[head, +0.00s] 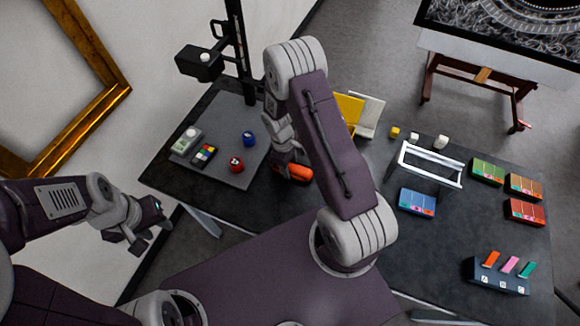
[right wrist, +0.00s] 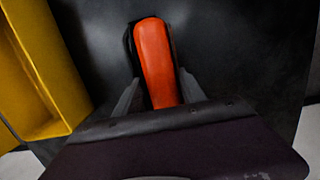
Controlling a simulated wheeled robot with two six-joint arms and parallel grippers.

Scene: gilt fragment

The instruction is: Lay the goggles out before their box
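The goggles (head: 299,172), with an orange lens and dark edging, are low over or on the dark table beside the yellow box (head: 349,107). In the right wrist view the goggles (right wrist: 155,60) run lengthwise between the two fingers of my right gripper (right wrist: 160,76). The fingertips are close to their sides; whether they press on them is not clear. My right forearm covers part of the box and goggles in the head view. The box (right wrist: 45,70) also shows at the left of the wrist view. My left gripper (head: 150,226) is empty and open, off the table's left side.
A grey mat (head: 225,165) at left holds red and blue items and small devices. A white rack (head: 430,163), several coloured boxes (head: 488,172) and a dark tray (head: 497,277) with coloured strips stand at right. A black stand (head: 240,50) rises at the back left.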

